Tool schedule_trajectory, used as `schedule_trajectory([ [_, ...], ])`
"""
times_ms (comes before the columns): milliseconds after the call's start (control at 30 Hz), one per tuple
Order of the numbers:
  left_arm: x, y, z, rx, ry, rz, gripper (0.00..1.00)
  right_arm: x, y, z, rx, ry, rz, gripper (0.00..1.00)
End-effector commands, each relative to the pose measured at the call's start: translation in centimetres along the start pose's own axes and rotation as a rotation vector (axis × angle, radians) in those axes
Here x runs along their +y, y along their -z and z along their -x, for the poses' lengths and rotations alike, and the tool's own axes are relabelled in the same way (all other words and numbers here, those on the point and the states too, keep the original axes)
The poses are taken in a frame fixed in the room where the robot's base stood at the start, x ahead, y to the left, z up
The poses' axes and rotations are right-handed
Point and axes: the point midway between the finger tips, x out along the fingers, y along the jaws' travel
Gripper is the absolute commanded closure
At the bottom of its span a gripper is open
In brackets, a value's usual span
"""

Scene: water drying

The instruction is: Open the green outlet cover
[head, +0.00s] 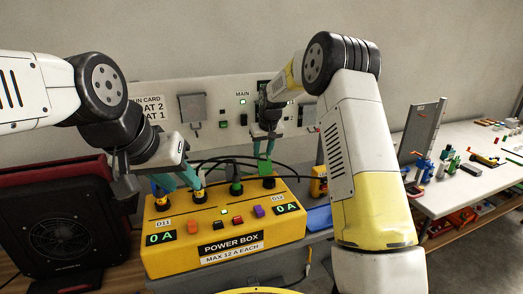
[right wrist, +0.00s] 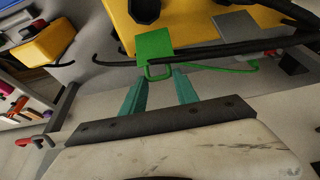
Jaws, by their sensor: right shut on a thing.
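The yellow power box (head: 185,262) stands on the counter with several outlets along its back edge. The green outlet cover (head: 265,162) is at the back right of the box, raised at my right gripper (head: 267,148). In the right wrist view the green cover (right wrist: 153,45) is a small square plate with a wire loop at its edge. The teal fingertips of my right gripper (right wrist: 160,80) are at this loop and shut on it. My left gripper (head: 176,179) is over the box's left outlets, its teal fingers apart with nothing clearly between them.
Black cables (head: 228,160) arch over the back of the box. A wall panel (head: 160,91) with switches stands behind it. A dark red-and-black fan unit (head: 62,225) is at the left. A white table (head: 455,195) with small parts is at the right.

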Motion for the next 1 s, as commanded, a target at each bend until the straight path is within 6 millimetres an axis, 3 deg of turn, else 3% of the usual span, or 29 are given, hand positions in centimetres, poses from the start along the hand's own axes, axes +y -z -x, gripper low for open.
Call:
schedule_trajectory([
  [133, 0.0, 0.0, 0.0, 0.000, 0.000, 0.000, 0.64, 0.0, 0.6, 0.3, 0.017, -0.001, 0.000, 1.00],
  [167, 0.0, 0.0, 0.0, 0.000, 0.000, 0.000, 0.64, 0.0, 0.6, 0.3, 0.017, -0.001, 0.000, 0.58],
  [233, 0.0, 0.0, 0.0, 0.000, 0.000, 0.000, 0.64, 0.0, 0.5, 0.2, 0.015, -0.001, 0.000, 0.45],
  [633, 0.0, 0.0, 0.0, 0.000, 0.000, 0.000, 0.64, 0.0, 0.2, 0.7, 0.007, 0.000, 0.000, 0.43],
  [1000, 0.0, 0.0, 0.0, 0.000, 0.000, 0.000, 0.64, 0.0, 0.3, 6.5, 0.011, -0.001, 0.001, 0.43],
])
